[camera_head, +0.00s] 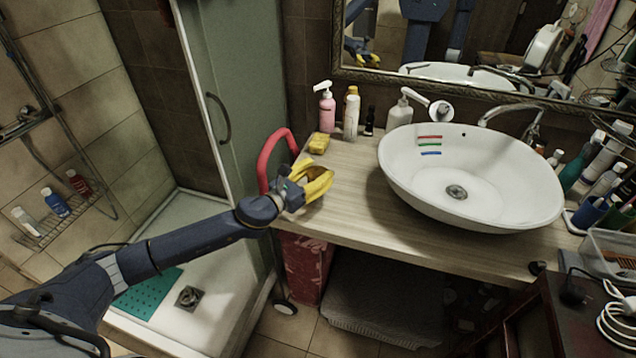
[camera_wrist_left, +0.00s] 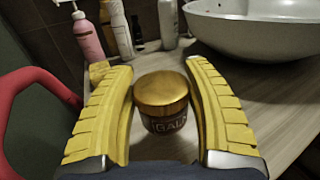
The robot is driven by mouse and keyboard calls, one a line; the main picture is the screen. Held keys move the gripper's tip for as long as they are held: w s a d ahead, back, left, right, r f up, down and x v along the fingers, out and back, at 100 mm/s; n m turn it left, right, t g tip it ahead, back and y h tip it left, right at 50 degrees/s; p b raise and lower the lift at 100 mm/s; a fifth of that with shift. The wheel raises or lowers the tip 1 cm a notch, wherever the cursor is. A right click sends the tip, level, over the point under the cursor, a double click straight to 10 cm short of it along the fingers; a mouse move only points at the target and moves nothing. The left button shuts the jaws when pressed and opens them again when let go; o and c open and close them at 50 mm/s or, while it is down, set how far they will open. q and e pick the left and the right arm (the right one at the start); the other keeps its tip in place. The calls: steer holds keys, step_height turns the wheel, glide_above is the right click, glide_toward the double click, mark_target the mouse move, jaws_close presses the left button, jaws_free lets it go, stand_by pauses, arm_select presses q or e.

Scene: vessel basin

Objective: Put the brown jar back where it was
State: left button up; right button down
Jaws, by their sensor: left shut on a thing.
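The brown jar (camera_head: 317,172) shows in part between the yellow fingers of my left gripper (camera_head: 319,183), over the left end of the wooden counter. In the left wrist view the jar (camera_wrist_left: 162,101) has a gold-brown lid and a dark label with pale letters. It looks upright. The fingers of my left gripper (camera_wrist_left: 163,110) are on both sides of it, shut on the jar. I cannot tell whether its base touches the counter. My right gripper is not in view.
A white basin (camera_head: 400,190) stands on the counter (camera_head: 352,215) to the right. A pink bottle (camera_head: 327,105), a white bottle (camera_head: 351,112) and a yellow sponge (camera_head: 319,143) are behind the gripper. A red rail (camera_head: 265,160) is close on its left. Bare counter lies between gripper and basin.

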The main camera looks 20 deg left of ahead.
arm_select(q)
steer(key=shift+f, duration=1.95)
steer(key=shift+f, duration=0.15)
steer(key=o, duration=1.3)
steer(key=v, duration=1.2)
